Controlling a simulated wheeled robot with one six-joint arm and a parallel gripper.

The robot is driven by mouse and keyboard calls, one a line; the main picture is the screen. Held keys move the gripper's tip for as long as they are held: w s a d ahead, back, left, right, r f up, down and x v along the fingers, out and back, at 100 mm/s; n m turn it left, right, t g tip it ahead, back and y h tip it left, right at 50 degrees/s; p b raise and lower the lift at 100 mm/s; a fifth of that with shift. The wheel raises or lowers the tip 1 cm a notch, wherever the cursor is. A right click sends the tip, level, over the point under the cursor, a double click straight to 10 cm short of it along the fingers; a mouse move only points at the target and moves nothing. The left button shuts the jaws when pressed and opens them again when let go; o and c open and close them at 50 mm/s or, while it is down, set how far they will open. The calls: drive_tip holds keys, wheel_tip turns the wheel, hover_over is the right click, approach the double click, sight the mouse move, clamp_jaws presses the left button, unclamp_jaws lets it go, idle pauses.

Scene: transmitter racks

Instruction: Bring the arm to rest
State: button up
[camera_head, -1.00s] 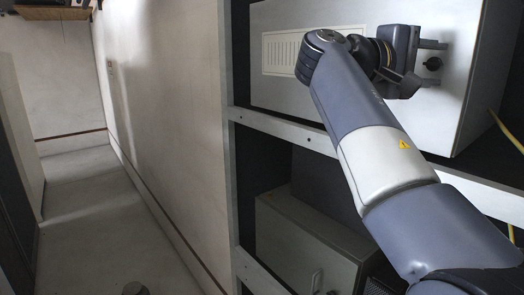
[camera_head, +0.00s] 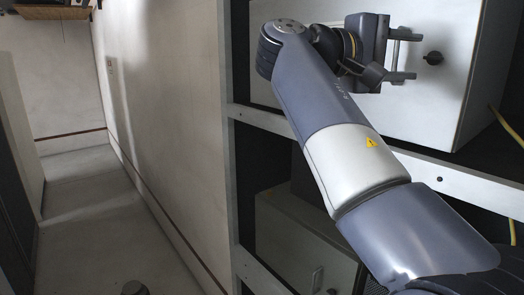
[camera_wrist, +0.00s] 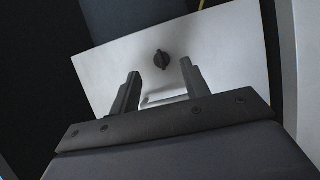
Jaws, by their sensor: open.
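My gripper (camera_head: 412,56) is open and empty, in front of the light grey front of the upper rack unit (camera_head: 465,60). Its two fingers point right in the head view, towards a dark round knob (camera_head: 433,58). The fingertips stand apart from the knob. In the wrist view, my gripper (camera_wrist: 160,72) has its fingers spread, and the knob (camera_wrist: 161,60) shows beyond them, with a pale bar (camera_wrist: 165,98) between them. My arm reaches up from the lower right, bent at the elbow.
White rack rails (camera_head: 265,119) frame the units, and a lower grey cabinet (camera_head: 285,235) sits below. A yellow cable (camera_head: 507,128) hangs at the right. A pale wall (camera_head: 170,100) and an open stretch of floor (camera_head: 90,215) lie to the left.

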sight(437, 59)
drive_tip(key=x, duration=0.6)
drive_tip(key=shift+w+d+p, duration=0.1)
drive_tip(key=shift+d+p, duration=0.2)
drive_tip(key=shift+p, duration=0.1)
drive_tip(key=shift+f+n+b, duration=0.2)
drive_tip(key=shift+n+b, duration=0.2)
drive_tip(key=shift+n, duration=0.2)
drive_tip(key=shift+a+r+n+t+h+b, duration=0.15)
drive_tip(key=shift+n+t+h+b, duration=0.25)
drive_tip(key=shift+n, duration=0.5)
drive_tip(key=n+h+b, duration=0.1)
drive_tip(key=n, duration=0.2)
drive_tip(key=shift+t, duration=0.4)
drive_tip(key=n+t+b, duration=0.1)
drive_tip(key=n+t, duration=0.1)
drive_tip(key=n, duration=0.3)
drive_tip(key=shift+r, duration=0.1)
drive_tip(key=n+t, duration=0.2)
drive_tip(key=n, duration=0.2)
drive_tip(key=n+t, duration=0.2)
drive_tip(key=n, duration=0.2)
drive_tip(key=shift+r, duration=0.15)
drive_tip(key=shift+w+n+t+y, duration=0.1)
drive_tip(key=shift+n+t+y, duration=0.7)
drive_tip(key=shift+n, duration=0.9)
drive_tip(key=shift+a+p, duration=0.1)
drive_tip(key=shift+p, duration=0.2)
